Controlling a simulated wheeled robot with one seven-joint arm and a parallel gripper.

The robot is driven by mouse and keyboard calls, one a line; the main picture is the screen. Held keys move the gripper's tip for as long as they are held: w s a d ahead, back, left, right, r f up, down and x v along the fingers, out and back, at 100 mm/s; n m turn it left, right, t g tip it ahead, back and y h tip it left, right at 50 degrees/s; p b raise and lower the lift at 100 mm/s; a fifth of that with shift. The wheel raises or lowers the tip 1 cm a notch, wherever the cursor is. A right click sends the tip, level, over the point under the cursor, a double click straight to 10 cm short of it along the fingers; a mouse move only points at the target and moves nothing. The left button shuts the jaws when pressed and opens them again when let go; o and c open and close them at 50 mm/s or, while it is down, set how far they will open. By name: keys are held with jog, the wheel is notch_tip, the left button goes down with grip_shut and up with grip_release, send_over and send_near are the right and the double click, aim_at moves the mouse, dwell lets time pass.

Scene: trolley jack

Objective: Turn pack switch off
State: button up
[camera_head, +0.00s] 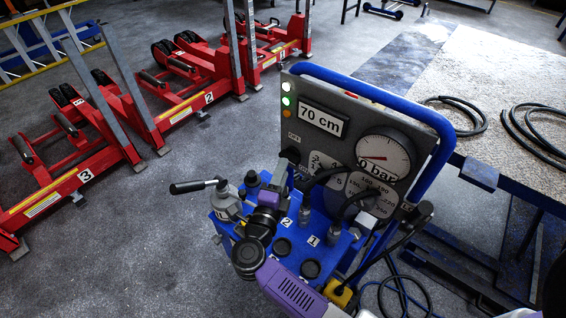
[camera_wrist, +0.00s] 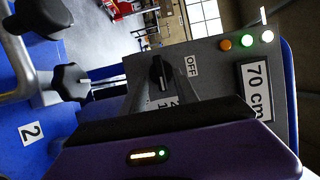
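The pack switch is a black rotary knob (camera_wrist: 160,72) on the grey control panel, with an "OFF" label beside it and number labels below, partly covered. In the wrist view its grip runs roughly up and down the picture. I cannot tell which mark it points to. In the head view the switch (camera_head: 290,156) is at the panel's left edge, below the "OFF" label. My gripper (camera_head: 284,174) is close in front of the panel, just below the switch. In the wrist view its fingers (camera_wrist: 168,100) appear apart, with panel markings between them. Contact with the knob is not visible.
The panel carries white, green and orange lamps, a "70 cm" display (camera_head: 322,118) and a round pressure gauge (camera_head: 384,158). Below is a blue base with black knobs (camera_head: 282,246) and a lever (camera_head: 194,186). Red jacks (camera_head: 180,90) stand left; a bench with cables (camera_head: 470,80) is right.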

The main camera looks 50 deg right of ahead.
aim_at(290, 157)
jog(key=x, duration=0.3)
jog(key=shift+d, duration=0.25)
grip_shut()
